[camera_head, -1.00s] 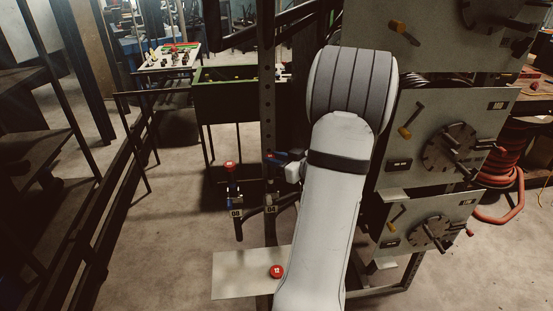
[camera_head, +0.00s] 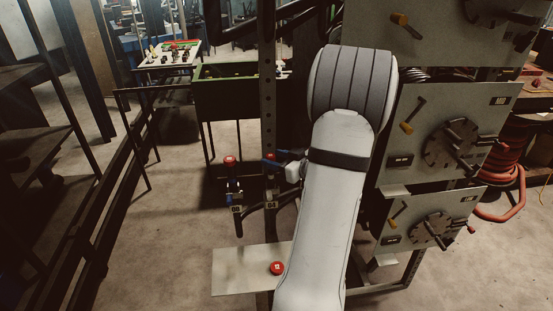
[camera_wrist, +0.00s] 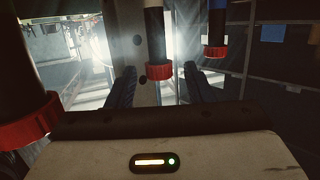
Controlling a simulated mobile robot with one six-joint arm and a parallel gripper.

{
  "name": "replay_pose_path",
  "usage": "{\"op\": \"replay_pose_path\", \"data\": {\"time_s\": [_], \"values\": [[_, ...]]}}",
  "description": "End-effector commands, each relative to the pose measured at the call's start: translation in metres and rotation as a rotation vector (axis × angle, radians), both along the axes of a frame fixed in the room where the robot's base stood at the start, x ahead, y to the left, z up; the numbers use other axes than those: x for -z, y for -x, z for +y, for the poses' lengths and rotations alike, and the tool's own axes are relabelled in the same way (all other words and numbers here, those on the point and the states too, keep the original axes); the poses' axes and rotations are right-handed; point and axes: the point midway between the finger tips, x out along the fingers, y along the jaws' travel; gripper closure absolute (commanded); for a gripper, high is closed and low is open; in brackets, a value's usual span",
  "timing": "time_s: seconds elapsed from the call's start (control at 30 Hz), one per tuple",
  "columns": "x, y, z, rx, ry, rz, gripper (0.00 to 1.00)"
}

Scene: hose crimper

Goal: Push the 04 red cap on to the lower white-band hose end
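A red cap (camera_head: 271,157) sits at the top of the hose end beside the 04 tag (camera_head: 271,205). In the wrist view, which looks upside down, this red cap (camera_wrist: 159,72) is on the dark hose with a white band (camera_wrist: 153,4). My gripper (camera_wrist: 158,76) is open, one dark finger on each side of the cap, with visible gaps. In the head view my gripper (camera_head: 277,160) is small beside the cap, partly behind my arm. How fully the cap is seated cannot be told.
Another red cap (camera_head: 230,161) is on the blue-band hose by the 08 tag (camera_head: 236,209); the wrist view shows it at right (camera_wrist: 215,51). A large red-capped hose (camera_wrist: 28,122) is close at left. A loose red cap (camera_head: 276,268) lies on the pale plate (camera_head: 232,282).

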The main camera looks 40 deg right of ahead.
Motion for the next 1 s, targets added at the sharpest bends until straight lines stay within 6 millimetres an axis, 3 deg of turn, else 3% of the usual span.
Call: {"op": "replay_pose_path", "data": {"time_s": [0.27, 0.7, 1.0], "values": [[-0.001, 0.002, -0.001, 0.001, 0.001, -0.001, 0.51], [-0.013, 0.064, -0.013, 0.004, 0.003, -0.001, 0.51], [-0.016, 0.076, -0.013, 0.000, -0.001, 0.000, 0.51]]}}
